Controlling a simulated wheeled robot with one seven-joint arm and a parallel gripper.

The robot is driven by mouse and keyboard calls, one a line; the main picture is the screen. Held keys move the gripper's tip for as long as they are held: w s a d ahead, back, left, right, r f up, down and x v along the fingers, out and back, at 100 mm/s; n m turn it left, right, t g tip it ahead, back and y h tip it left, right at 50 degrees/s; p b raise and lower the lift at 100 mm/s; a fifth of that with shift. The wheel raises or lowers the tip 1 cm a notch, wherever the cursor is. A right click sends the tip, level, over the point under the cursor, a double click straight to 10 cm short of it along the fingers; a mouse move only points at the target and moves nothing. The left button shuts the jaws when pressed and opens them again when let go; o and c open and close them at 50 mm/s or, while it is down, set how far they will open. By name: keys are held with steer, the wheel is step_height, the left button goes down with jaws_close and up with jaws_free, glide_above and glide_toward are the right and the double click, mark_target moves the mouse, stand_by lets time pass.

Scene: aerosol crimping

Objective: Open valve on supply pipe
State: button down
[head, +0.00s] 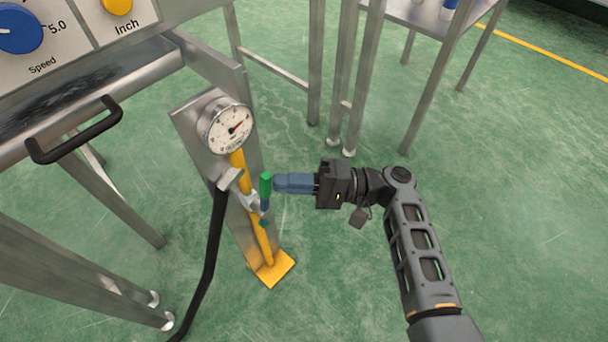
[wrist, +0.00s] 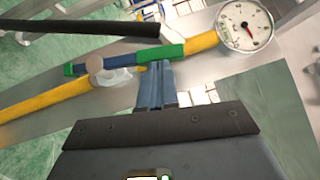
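The yellow supply pipe (head: 238,160) runs down a metal post below a round pressure gauge (head: 224,126). The valve has a lever handle with a green end (head: 265,186) and a blue middle. The lever lies roughly along the pipe, and it also shows in the wrist view (wrist: 117,61). My gripper (head: 279,183) comes from the right with its blue fingers close together. In the wrist view, the fingertips (wrist: 161,66) are right at the green end of the lever. I see nothing held between them, and cannot tell whether they touch the lever.
A black hose (head: 212,250) hangs left of the pipe. A machine panel with a blue speed knob (head: 18,30) and a black bar handle (head: 75,137) is at upper left. A metal table (head: 425,14) stands at the back. The green floor to the right is clear.

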steer(key=shift+s+a+r+n+h+p, duration=0.3)
steer(key=shift+r+n+h+p, duration=0.1)
steer(key=shift+r+n+p, duration=0.1)
steer(key=shift+s+a+n+h+p, duration=0.15)
steer(key=shift+s+n+h+p, duration=0.15)
steer(key=shift+n+h+p, duration=0.1)
